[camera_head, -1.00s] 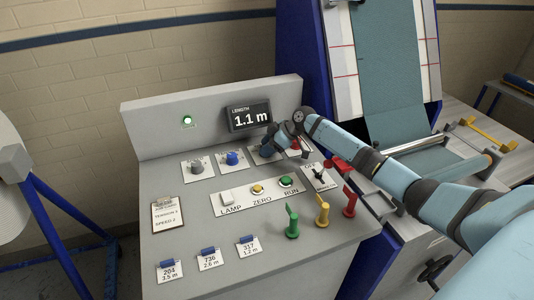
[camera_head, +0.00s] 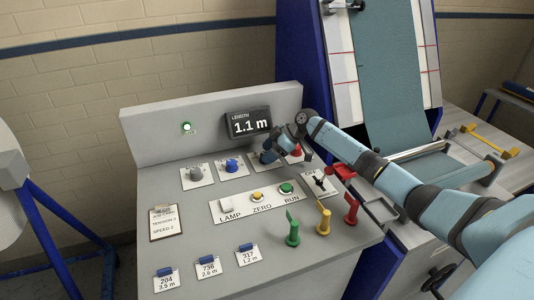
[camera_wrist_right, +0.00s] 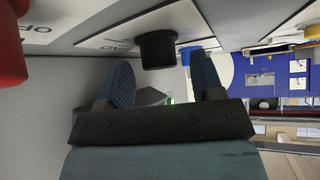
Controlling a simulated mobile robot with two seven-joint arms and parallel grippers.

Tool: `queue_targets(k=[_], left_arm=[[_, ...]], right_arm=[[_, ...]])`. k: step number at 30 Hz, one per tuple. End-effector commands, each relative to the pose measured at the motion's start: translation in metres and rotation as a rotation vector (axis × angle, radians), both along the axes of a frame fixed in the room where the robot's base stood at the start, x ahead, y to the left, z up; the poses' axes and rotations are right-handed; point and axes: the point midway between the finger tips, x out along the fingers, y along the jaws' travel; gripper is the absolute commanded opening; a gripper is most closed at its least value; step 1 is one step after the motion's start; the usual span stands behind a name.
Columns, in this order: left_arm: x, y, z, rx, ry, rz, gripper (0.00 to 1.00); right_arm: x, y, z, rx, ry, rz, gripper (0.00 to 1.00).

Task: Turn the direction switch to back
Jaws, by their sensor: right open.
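A black knob (camera_wrist_right: 157,48) on a white label plate shows in the right wrist view, just past my fingertips. It looks like the direction switch, but its label is not readable. In the head view the dark knob (camera_head: 268,157) sits in the panel's back row, right of the blue knob (camera_head: 232,165), and is partly hidden by my right gripper (camera_head: 280,148). In the wrist view my right gripper (camera_wrist_right: 162,78) is open, its two blue fingers apart on either side of the knob's line. I cannot tell whether they touch it. My left gripper is out of view.
A red knob (camera_head: 296,151) stands close to the right gripper. A black lever switch (camera_head: 320,184) and the green (camera_head: 292,232), yellow (camera_head: 324,218) and red (camera_head: 351,208) handles stand nearer the front. A grey knob (camera_head: 196,173) is at the left.

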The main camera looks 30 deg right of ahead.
Motion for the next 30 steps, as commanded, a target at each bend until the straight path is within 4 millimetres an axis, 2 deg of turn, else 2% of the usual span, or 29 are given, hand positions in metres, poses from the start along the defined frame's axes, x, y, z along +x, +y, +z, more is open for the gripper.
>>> queue_targets(k=[15, 21, 30], left_arm=[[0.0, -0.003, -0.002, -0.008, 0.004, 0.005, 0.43], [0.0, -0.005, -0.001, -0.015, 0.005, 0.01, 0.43], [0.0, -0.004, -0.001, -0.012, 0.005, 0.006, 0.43]], right_arm=[[-0.043, -0.063, 0.076, -0.003, -0.001, -0.001, 0.61], [-0.051, -0.073, 0.089, -0.001, 0.0, 0.001, 0.61], [-0.052, -0.074, 0.09, -0.002, -0.001, 0.0, 0.61]])
